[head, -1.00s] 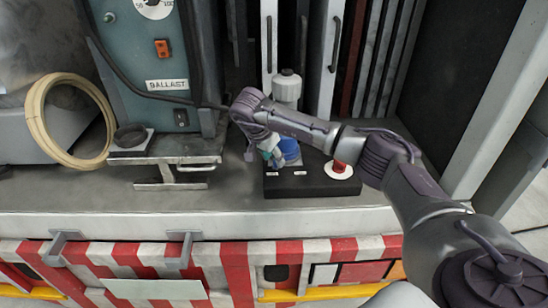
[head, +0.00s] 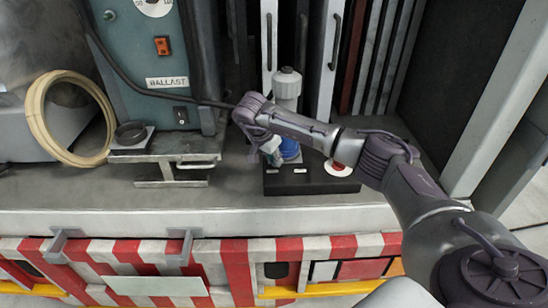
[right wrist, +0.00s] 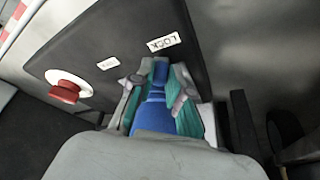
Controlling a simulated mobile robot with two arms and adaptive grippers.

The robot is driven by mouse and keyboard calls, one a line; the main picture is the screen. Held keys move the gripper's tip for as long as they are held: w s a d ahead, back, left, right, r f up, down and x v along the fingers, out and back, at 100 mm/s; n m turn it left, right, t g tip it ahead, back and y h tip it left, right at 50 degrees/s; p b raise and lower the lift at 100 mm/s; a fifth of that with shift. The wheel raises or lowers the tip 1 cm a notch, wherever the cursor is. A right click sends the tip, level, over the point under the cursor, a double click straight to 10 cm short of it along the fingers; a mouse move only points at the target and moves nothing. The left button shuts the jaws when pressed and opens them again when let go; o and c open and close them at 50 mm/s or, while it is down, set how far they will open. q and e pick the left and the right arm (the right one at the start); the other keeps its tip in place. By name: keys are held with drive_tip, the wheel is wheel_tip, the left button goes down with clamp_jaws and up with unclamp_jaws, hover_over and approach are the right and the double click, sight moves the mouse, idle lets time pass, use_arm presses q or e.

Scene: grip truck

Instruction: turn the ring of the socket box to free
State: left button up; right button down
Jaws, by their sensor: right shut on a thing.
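The socket box is a low black box (head: 310,185) on the deck, with a blue ring (head: 290,149) partly hidden by my right gripper in the head view. In the right wrist view the ring (right wrist: 153,117) has a blue tab (right wrist: 160,72) that points toward the LOCK label (right wrist: 163,42). A second small label (right wrist: 108,63) lies to the left, its text unclear. My right gripper (right wrist: 157,83) has its teal-padded fingers on both sides of the tab, shut on it. My left gripper is in neither view.
A red button on a white disc (head: 338,168) sits on the box's right part. A white cylinder (head: 287,85) stands behind the box. The BALLAST cabinet (head: 150,55), a small shelf (head: 175,152) and a tan hose coil (head: 42,125) are to the left.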

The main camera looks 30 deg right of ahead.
drive_tip(key=shift+s+d+n+t, duration=0.3)
drive_tip(key=shift+s+d+n, duration=0.1)
drive_tip(key=shift+n, duration=0.3)
drive_tip(key=shift+s+d+n+t, duration=0.3)
drive_tip(key=shift+s+n, duration=0.1)
drive_tip(key=shift+n, duration=0.3)
drive_tip(key=s+d+n+y+b, duration=0.1)
drive_tip(key=n, duration=0.1)
drive_tip(key=shift+d+n+t, duration=0.2)
drive_tip(key=shift+n+t, duration=0.1)
drive_tip(key=shift+t, duration=0.1)
drive_tip(key=shift+s+d+n+t+y+b, duration=0.15)
drive_tip(key=shift+s+d+n+b, duration=0.1)
drive_tip(key=shift+d+n, duration=0.25)
drive_tip(key=shift+s+d+n+t+y+b, duration=0.15)
drive_tip(key=shift+d+n+b, duration=0.1)
drive_tip(key=shift+n, duration=0.35)
drive_tip(key=shift+s+d+n+y, duration=0.15)
drive_tip(key=shift+d+n+y, duration=0.45)
drive_tip(key=shift+n, duration=0.6)
drive_tip(key=shift+d, duration=0.15)
drive_tip(key=c, duration=1.1)
unclamp_jaws()
